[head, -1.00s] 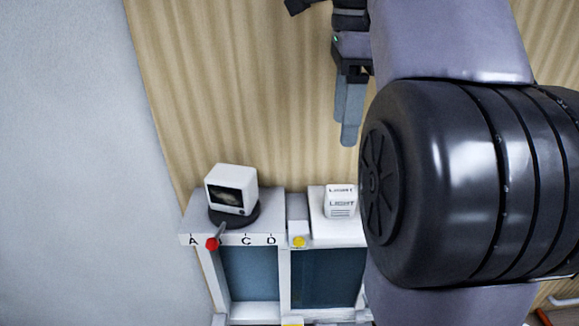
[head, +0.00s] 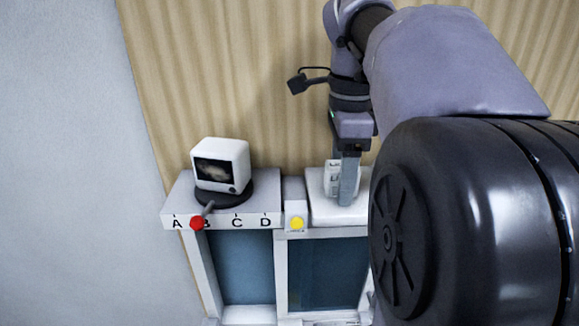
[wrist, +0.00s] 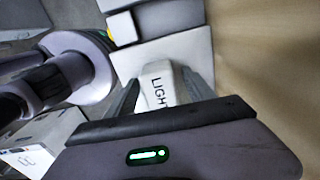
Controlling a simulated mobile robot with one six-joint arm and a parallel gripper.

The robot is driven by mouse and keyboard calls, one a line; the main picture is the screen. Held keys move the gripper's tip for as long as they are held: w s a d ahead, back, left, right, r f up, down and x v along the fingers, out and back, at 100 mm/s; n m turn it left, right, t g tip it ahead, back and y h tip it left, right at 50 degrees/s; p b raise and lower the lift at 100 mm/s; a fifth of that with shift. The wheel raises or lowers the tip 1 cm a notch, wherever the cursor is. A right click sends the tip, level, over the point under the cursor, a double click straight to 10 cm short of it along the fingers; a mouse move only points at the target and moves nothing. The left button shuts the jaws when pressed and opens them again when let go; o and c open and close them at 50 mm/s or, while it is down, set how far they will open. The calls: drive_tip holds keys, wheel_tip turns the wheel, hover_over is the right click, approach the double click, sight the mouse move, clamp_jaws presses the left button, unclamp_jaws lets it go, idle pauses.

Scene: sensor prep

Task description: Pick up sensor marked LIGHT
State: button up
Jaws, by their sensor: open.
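The white sensor marked LIGHT (head: 330,180) stands on the white right-hand platform (head: 325,213), partly hidden behind my gripper (head: 347,190) in the head view. In the wrist view the sensor (wrist: 156,72) shows its LIGHT lettering, with the last letter at the gripper body's edge. My gripper (wrist: 160,84) is open, with one finger on each side of the sensor. I cannot tell whether either finger touches it.
A small white monitor (head: 221,165) on a dark round base stands on the left platform, above a red-knobbed lever (head: 197,223) and letters. A yellow button (head: 297,223) sits between the platforms. A wooden wall (head: 240,60) is behind.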

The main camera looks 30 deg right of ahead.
clamp_jaws()
drive_tip(key=shift+r, duration=0.15)
